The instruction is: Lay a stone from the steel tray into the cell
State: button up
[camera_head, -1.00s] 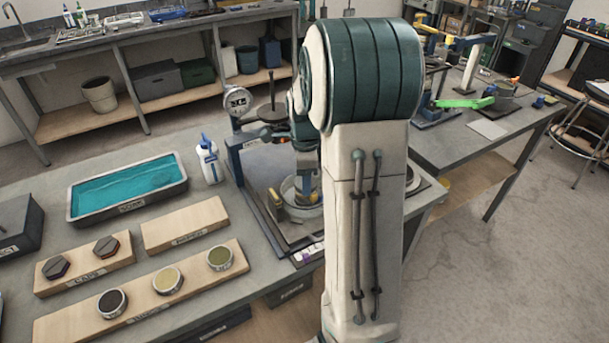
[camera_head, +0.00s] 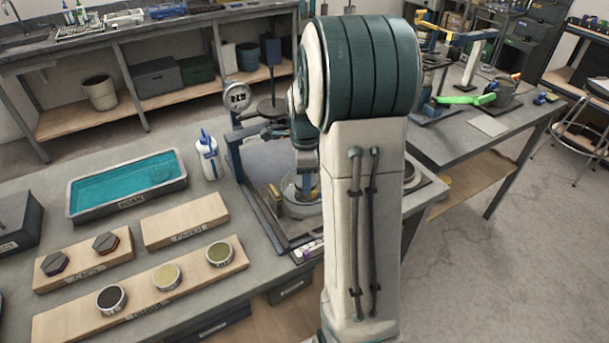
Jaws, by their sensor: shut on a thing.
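The steel tray (camera_head: 126,204) stands on the bench at left, filled with blue-green liquid. A faint round shape shows under the liquid at its right end. The cell (camera_head: 292,207) is a round, pale, clear-walled dish on a dark base under the loading frame, partly hidden by my arm. My gripper (camera_head: 302,193) points down at the cell, its fingertips at or inside the rim. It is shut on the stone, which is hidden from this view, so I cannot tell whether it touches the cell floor.
The loading frame (camera_head: 259,221) with a dial gauge (camera_head: 237,96) stands close around the cell. A white bottle (camera_head: 208,158) stands between tray and frame. Wooden boards (camera_head: 186,221) with caps and several round pieces lie in front. My arm covers the cell's right side.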

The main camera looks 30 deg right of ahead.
jog(key=shift+f, duration=0.2)
jog(key=o, duration=1.1)
notch_tip(320, 180, up, 14)
jog(key=s+a+f+n+t, duration=0.1)
jog(key=s+a+n, duration=0.3)
jog(key=s+n, duration=0.2)
jog(key=s+a+f+n+t, duration=0.1)
jog(key=s+a+f+n, duration=0.1)
jog(key=s+a+n, duration=0.3)
jog(key=s+a+f+n+t, duration=0.1)
jog(key=s+a+n, duration=0.4)
jog(key=s+n, duration=0.3)
jog(key=shift+f+n+b, duration=0.15)
jog(key=shift+f+n, duration=0.05)
jog(key=shift+n, duration=0.7)
jog(key=shift+f+n+b, duration=0.15)
jog(key=shift+f+n, duration=0.05)
jog(key=shift+n, duration=0.7)
